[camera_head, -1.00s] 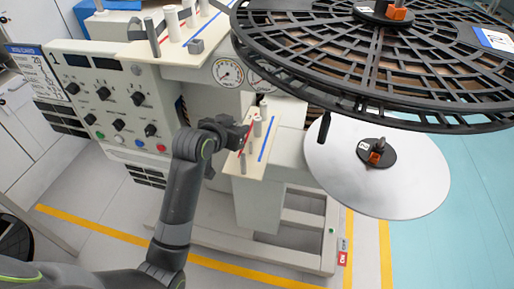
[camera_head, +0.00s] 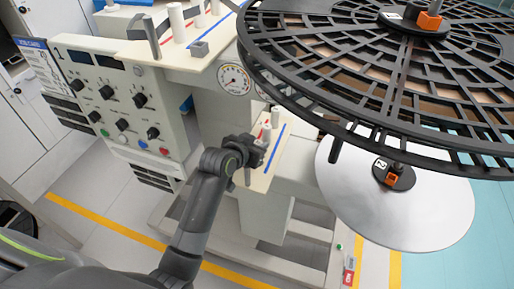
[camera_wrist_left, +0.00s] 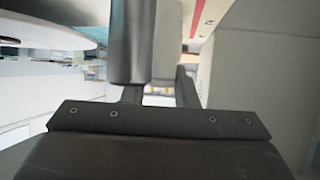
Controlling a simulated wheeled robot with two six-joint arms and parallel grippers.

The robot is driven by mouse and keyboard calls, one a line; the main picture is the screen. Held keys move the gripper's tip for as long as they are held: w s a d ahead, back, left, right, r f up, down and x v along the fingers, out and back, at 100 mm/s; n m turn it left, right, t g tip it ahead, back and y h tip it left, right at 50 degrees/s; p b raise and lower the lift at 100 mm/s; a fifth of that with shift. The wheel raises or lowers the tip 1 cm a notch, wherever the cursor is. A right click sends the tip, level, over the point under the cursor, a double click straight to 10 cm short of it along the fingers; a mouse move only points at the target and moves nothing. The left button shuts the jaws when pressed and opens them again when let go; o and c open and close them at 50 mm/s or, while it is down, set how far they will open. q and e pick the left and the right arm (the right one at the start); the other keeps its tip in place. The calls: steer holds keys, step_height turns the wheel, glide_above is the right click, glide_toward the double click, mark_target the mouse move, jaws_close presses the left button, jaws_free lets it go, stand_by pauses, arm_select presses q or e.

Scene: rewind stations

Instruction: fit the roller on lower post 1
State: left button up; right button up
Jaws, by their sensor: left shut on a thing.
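My left gripper (camera_head: 257,147) is at the left edge of the lower pale plate (camera_head: 272,158) and covers part of it. In the left wrist view its fingers (camera_wrist_left: 160,92) are shut around a pale grey cylinder (camera_wrist_left: 168,40), which looks like the roller. A darker grey cylinder (camera_wrist_left: 130,42) stands beside it and overlaps the left finger. I cannot tell if the two touch. In the head view white cylinders (camera_head: 275,117) stand at the plate's far end, and a grey cylinder (camera_head: 247,176) shows just below the gripper. Which one is post 1 is unclear. My right gripper is out of view.
A large black slotted reel (camera_head: 385,65) overhangs the right side, with a silver disc (camera_head: 430,215) below it. A control panel (camera_head: 120,105) stands to the left. An upper plate (camera_head: 165,52) carries more cylinders. Yellow lines (camera_head: 215,270) mark the open floor.

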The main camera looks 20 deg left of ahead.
arm_select(q)
steer(key=shift+f, duration=0.6)
steer(key=o, duration=0.5)
steer(key=shift+f, duration=0.15)
steer(key=o, duration=0.5)
steer(key=shift+r, duration=0.25)
steer(key=p+v, duration=0.1)
steer(key=v, duration=1.1)
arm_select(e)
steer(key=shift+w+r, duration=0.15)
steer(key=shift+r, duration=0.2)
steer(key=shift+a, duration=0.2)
